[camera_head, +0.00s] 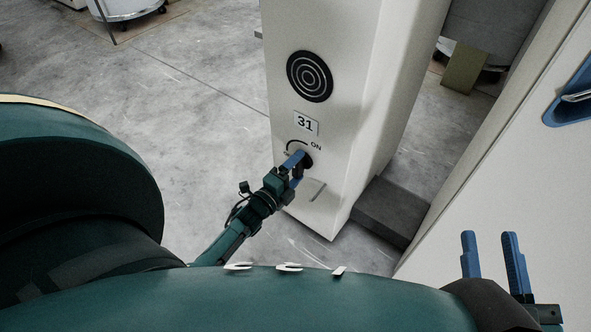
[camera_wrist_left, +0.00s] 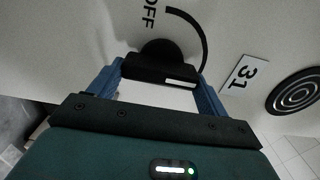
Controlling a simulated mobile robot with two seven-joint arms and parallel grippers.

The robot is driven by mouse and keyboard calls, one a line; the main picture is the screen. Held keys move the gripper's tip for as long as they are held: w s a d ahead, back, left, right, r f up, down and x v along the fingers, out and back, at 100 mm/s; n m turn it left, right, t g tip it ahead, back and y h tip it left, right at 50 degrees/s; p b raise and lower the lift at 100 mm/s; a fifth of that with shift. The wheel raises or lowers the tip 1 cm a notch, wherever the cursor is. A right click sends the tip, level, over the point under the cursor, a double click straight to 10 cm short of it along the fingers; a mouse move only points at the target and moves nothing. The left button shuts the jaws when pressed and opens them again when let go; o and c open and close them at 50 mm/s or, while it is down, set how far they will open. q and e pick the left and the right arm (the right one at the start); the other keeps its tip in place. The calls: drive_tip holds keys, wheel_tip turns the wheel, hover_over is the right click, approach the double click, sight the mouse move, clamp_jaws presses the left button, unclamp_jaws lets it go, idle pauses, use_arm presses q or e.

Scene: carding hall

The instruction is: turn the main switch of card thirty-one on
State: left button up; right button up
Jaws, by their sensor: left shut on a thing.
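The machine end marked card thirty-one (camera_head: 340,90) is a pale cabinet with a 31 plate (camera_head: 306,123) on its face. Below the plate is a dark rotary main switch (camera_head: 308,161) with a curved arc and an ON label (camera_head: 316,147). My left gripper (camera_head: 297,165) is at the switch. In the left wrist view its two blue fingers close on the black switch handle (camera_wrist_left: 145,69), which has a white mark toward its right end, on the 31 side. The OFF label (camera_wrist_left: 150,12) shows above the knob. The handle's exact setting is unclear. My right gripper (camera_head: 492,255) is open and empty.
A round ringed black disc (camera_head: 310,76) is above the 31 plate. A dark block (camera_head: 391,211) lies on the floor right of the cabinet. A white panel with a blue recessed handle (camera_head: 574,97) stands at the right. Open concrete floor (camera_head: 190,100) is at the left.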

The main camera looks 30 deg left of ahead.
use_arm(q)
drive_tip(key=o, duration=1)
